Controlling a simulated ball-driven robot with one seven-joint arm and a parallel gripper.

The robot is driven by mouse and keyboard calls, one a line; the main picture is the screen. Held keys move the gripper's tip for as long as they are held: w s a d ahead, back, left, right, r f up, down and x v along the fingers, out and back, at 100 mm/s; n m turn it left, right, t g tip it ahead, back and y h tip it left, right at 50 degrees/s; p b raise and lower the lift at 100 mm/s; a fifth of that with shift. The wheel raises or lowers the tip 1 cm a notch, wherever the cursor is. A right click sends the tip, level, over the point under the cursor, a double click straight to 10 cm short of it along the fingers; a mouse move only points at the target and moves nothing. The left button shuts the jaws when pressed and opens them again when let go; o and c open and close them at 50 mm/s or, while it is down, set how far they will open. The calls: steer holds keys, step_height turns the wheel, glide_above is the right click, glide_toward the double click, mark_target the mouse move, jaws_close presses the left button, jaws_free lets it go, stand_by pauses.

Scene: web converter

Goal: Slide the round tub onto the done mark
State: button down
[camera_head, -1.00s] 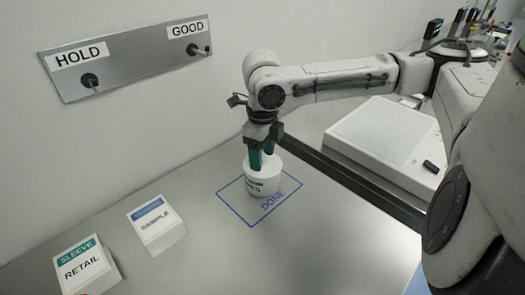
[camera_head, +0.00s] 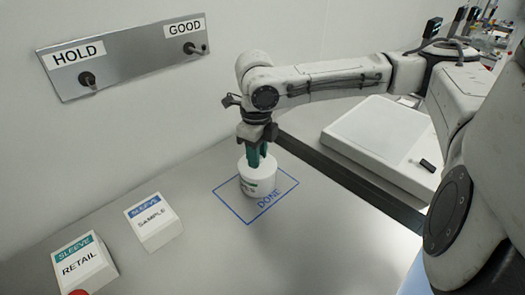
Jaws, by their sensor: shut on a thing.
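The round white tub (camera_head: 258,181) stands upright on the grey metal table, inside the blue square outline of the done mark (camera_head: 235,212). The word DONE is readable on the mark in front of the tub.
White SAMPLE (camera_head: 156,232) and RETAIL (camera_head: 87,277) sleeve boxes stand at the left front. A red rounded thing (camera_head: 78,292) shows at the bottom edge. A metal plate with HOLD (camera_head: 77,53) and GOOD (camera_head: 184,27) pegs hangs on the wall. The table right of the mark is clear.

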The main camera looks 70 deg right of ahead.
steer(key=shift+a, duration=0.5)
steer(key=c, duration=0.8)
jaws_free()
steer(key=shift+o, duration=0.2)
step_height(320, 180, up, 11)
steer(key=shift+f, duration=0.15)
